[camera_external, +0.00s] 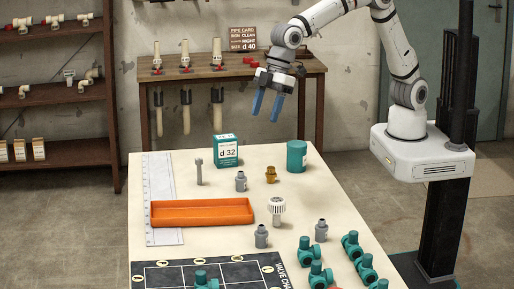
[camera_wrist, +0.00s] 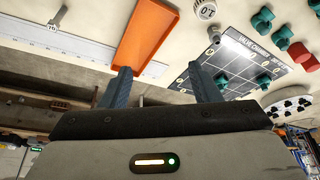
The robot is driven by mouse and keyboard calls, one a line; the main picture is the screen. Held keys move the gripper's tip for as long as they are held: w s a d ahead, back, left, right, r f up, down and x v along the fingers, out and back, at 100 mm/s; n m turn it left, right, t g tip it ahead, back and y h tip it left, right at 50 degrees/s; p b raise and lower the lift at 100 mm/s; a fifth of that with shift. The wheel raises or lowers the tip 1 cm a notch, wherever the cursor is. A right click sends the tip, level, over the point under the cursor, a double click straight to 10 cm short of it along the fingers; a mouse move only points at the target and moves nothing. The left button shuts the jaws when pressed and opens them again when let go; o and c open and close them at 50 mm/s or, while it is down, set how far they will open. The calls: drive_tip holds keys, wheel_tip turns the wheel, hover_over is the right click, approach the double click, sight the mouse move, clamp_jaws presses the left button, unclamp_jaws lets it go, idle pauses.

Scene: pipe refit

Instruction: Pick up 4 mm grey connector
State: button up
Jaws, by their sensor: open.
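Several small grey connectors stand upright on the cream table in the external view: one (camera_external: 241,182) behind the orange tray, one (camera_external: 261,236) in front of it, and one (camera_external: 321,230) to the right. I cannot read their sizes, so I cannot tell which is 4 mm. My gripper (camera_external: 267,106) hangs in the air above and beyond the table's far end, its blue fingers apart and empty. In the wrist view my open gripper (camera_wrist: 160,72) points toward the orange tray and table; no grey connector is clearly seen between the fingers.
A d 32 box (camera_external: 226,152), green cylinder (camera_external: 297,157), brass fitting (camera_external: 271,174), grey post (camera_external: 199,171) and white-topped fitting (camera_external: 277,211) stand nearby. Green valves (camera_external: 352,246) crowd the front right.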

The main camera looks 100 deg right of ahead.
drive_tip(key=w+a+f+n+b, duration=0.1)
drive_tip(key=w+a+f+b, duration=0.15)
drive_tip(key=a+f, duration=0.65)
drive_tip(key=n+b, duration=0.1)
drive_tip(key=n, duration=0.1)
approach(264, 226)
drive_tip(key=shift+g+y, duration=0.3)
drive_tip(key=shift+y, duration=0.1)
drive_tip(key=f, duration=0.1)
drive_tip(key=w+f, duration=0.1)
drive_tip(key=f, duration=0.1)
drive_tip(key=w+f, duration=0.1)
drive_tip(key=shift+w+d+f, duration=0.1)
drive_tip(key=shift+d+f, duration=0.15)
drive_tip(key=shift+d, duration=0.15)
drive_tip(key=x, duration=0.5)
drive_tip(key=p+x, duration=0.1)
drive_tip(key=x, duration=0.1)
drive_tip(key=shift+s+a+f, duration=0.2)
drive_tip(key=shift+s+f, duration=0.05)
drive_tip(key=shift+f, duration=0.05)
drive_tip(key=c, duration=1)
